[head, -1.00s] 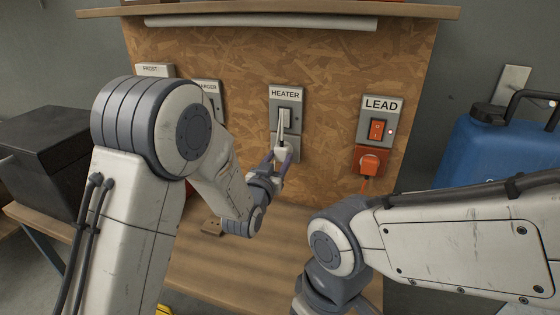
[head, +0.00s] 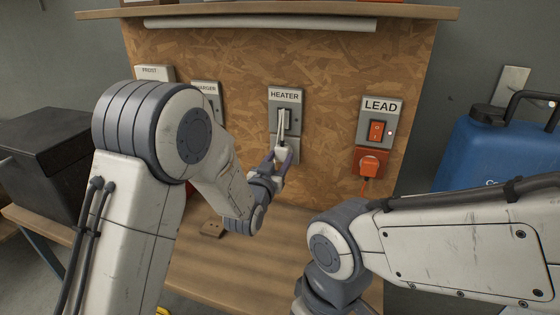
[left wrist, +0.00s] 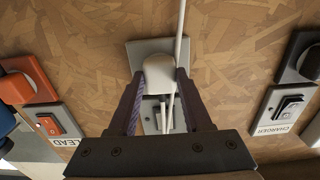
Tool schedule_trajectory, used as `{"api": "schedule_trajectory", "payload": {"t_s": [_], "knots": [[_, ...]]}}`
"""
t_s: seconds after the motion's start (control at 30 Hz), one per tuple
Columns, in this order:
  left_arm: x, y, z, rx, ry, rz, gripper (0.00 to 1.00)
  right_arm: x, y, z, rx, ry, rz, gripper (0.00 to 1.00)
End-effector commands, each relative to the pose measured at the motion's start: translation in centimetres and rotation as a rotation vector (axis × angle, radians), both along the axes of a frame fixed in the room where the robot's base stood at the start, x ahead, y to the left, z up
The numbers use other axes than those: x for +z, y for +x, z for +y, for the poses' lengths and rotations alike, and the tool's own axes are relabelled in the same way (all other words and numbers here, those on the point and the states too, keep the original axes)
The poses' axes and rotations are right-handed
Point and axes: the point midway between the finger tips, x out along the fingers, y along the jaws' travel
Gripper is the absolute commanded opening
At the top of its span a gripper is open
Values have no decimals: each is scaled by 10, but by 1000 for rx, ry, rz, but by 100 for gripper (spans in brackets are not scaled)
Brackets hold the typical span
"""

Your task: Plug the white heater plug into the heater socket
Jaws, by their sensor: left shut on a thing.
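The white heater plug (head: 282,152) is held between the fingers of my left gripper (head: 279,162), right at the lower part of the HEATER panel. In the left wrist view the plug (left wrist: 157,76) sits between both fingers, in front of the grey heater socket plate (left wrist: 146,50). The plug covers the socket's middle, so I cannot tell whether its pins are in or just short of it. In the head view part of the heater socket (head: 294,146) shows beside the plug. A white cable (left wrist: 181,32) runs from the plug. My right gripper is out of view.
The HEATER switch (head: 285,121) is just above the plug. The LEAD panel with an orange plug (head: 369,164) is to the right; the CHARGER panel (head: 208,88) is left. My right forearm spans the lower right. A blue container (head: 490,150) stands at the right.

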Motion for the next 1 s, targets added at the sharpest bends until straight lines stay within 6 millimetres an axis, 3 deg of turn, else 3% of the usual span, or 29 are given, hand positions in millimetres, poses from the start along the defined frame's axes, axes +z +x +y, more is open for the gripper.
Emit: {"api": "schedule_trajectory", "payload": {"t_s": [0.07,0.1,0.17,0.2,0.57,1.0], "knots": [[0,2,-1,0,0,0,0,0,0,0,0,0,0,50],[0,2,-1,0,0,1,57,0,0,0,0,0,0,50],[0,2,-1,0,0,1,80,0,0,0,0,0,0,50],[0,2,-1,0,0,1,84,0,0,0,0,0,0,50],[0,-2,1,0,0,0,84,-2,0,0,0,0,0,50],[-2,-76,25,0,0,0,84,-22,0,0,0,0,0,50]]}}
